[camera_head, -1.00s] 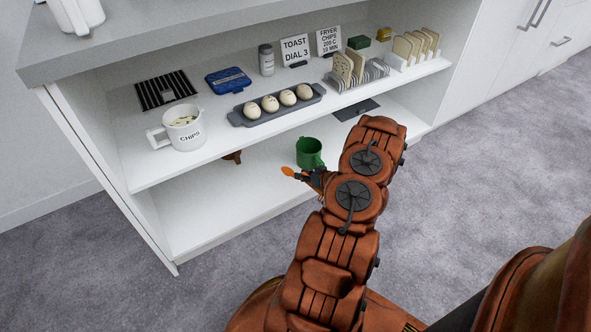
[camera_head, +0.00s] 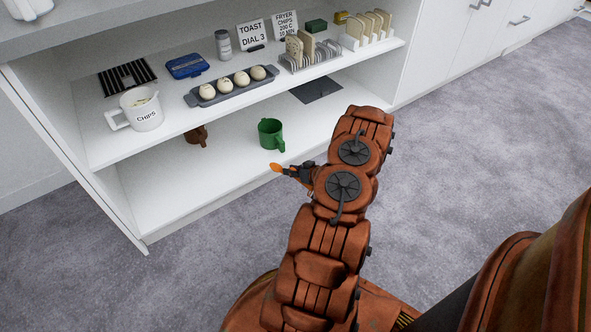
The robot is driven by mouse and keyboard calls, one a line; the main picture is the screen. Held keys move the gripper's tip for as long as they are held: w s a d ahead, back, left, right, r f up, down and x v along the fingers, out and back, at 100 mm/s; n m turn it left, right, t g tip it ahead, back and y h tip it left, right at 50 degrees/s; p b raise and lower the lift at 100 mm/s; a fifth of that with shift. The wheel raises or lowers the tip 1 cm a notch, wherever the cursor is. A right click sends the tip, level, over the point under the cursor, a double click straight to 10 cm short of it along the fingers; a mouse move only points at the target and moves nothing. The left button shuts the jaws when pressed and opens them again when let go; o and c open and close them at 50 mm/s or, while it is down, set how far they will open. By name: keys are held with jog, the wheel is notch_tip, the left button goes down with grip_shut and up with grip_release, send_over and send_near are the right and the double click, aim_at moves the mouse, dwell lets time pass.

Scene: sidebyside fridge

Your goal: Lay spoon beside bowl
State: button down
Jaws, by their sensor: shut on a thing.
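My gripper (camera_head: 289,171) is small and dark in this view, at the end of my arm in front of the lower shelf. It is shut on an orange spoon (camera_head: 276,167), whose rounded end sticks out to the left. The rest of the spoon is hidden by the gripper. The spoon shows just below a green mug (camera_head: 270,134) in the picture; I cannot tell its height above the shelf. I see no thing that is clearly a bowl.
The green mug and a brown object (camera_head: 197,137), partly hidden, stand on the lower shelf (camera_head: 190,180). The upper shelf holds a chips mug (camera_head: 146,117), an egg tray (camera_head: 205,101), a toast rack (camera_head: 310,62) and signs. The lower shelf's left front is clear.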

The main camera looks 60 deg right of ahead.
jog(key=shift+s+d, duration=0.3)
jog(key=w+a+r+n+y, duration=0.1)
jog(key=w+a+r, duration=0.6)
jog(key=a+r, duration=0.6)
jog(key=w+a+r+n+y, duration=0.1)
jog(key=w+a+r, duration=0.6)
jog(key=a+r, duration=0.7)
jog(key=w+a+r+n+y, duration=0.2)
jog(key=w+a+r, duration=0.6)
jog(key=a+r, duration=0.5)
notch_tip(320, 180, up, 8)
jog(key=shift+a+f+g, duration=0.25)
jog(key=shift+a+g, duration=0.05)
jog(key=shift+r, duration=0.1)
